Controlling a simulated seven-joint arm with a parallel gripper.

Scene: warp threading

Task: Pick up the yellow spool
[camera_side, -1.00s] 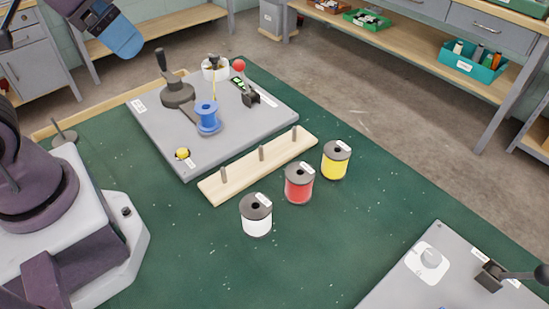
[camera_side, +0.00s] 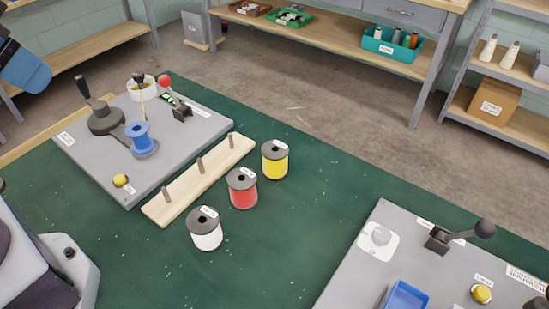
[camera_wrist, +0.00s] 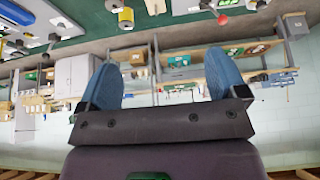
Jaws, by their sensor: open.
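The yellow spool (camera_side: 275,163), with a dark top and a white tag, stands upright on the green table in the side view. It is the far end of a row with the red spool (camera_side: 243,192) and the white spool (camera_side: 206,235). A small yellow spool shape (camera_wrist: 126,20) shows near the top of the wrist view. My gripper (camera_wrist: 162,60) is open, its two blue fingers wide apart with nothing between them. In the side view only a blue part of it shows at the upper left edge, well away from the yellow spool.
A wooden rack (camera_side: 170,205) with upright pegs lies beside the spools. Behind it a grey board (camera_side: 75,158) carries a blue spool (camera_side: 141,143) and levers. Another grey board (camera_side: 345,280) with a blue tray (camera_side: 404,297) is at lower right. Green table between is clear.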

